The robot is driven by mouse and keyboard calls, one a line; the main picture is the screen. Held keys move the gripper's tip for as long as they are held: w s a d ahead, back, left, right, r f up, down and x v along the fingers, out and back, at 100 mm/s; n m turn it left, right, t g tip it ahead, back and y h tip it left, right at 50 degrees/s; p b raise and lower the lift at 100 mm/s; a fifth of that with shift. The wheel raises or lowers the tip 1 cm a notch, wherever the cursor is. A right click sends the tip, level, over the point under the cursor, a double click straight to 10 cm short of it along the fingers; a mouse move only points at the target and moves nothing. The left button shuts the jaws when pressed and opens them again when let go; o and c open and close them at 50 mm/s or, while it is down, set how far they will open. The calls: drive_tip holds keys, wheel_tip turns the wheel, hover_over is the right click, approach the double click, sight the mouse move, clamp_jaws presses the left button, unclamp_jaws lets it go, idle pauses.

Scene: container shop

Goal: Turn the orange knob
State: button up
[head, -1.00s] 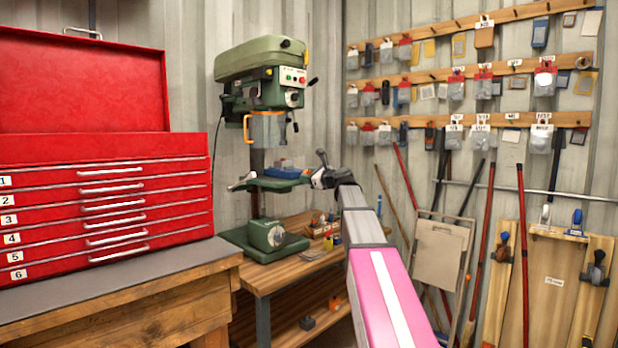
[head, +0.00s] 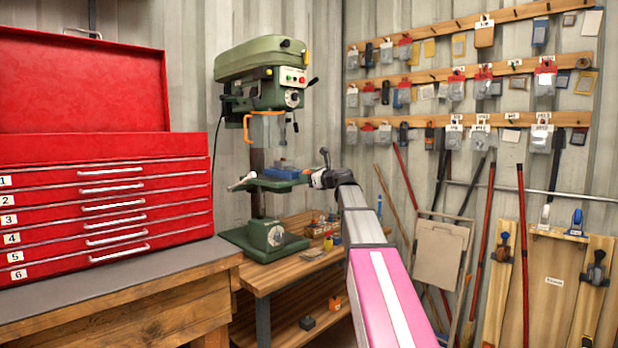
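A green drill press (head: 262,72) stands on a wooden bench against the back wall. An orange-edged guard (head: 247,128) hangs below its head. My gripper (head: 322,167) is at the end of my arm, in the picture just right of the drill press table (head: 278,183). It is small and seen from behind, so its opening and any contact are unclear.
A red tool chest (head: 105,205) stands on a wooden bench at left. Bagged items hang on wooden rails (head: 470,72) at right. Long-handled tools and a folded chair (head: 440,252) lean against the wall below.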

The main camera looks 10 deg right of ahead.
drive_tip(key=shift+o, duration=1.1)
drive_tip(key=v, duration=1)
drive_tip(key=shift+s+d, duration=0.2)
drive_tip(key=shift+s, duration=0.15)
drive_tip(key=s+a+f+n+g+h, duration=0.15)
drive_tip(key=f+n, duration=0.25)
drive_tip(key=f, duration=0.7)
drive_tip(key=s+a+f+n+g+h, duration=0.1)
drive_tip(key=s+a+f+n+g, duration=0.25)
drive_tip(key=f, duration=0.75)
drive_tip(key=s+a+f+n+g+h, duration=0.2)
drive_tip(key=f+n, duration=0.2)
drive_tip(key=f, duration=0.7)
drive_tip(key=s+f+n+g+h, duration=0.6)
drive_tip(key=s+f+n, duration=0.8)
drive_tip(key=s+f, duration=0.7)
wheel_tip(320, 180, down, 4)
drive_tip(key=shift+d+f+g, duration=0.15)
drive_tip(key=shift+d+g, duration=0.05)
drive_tip(key=shift+g, duration=0.6)
drive_tip(key=shift+n, duration=0.25)
drive_tip(key=shift+c, duration=0.3)
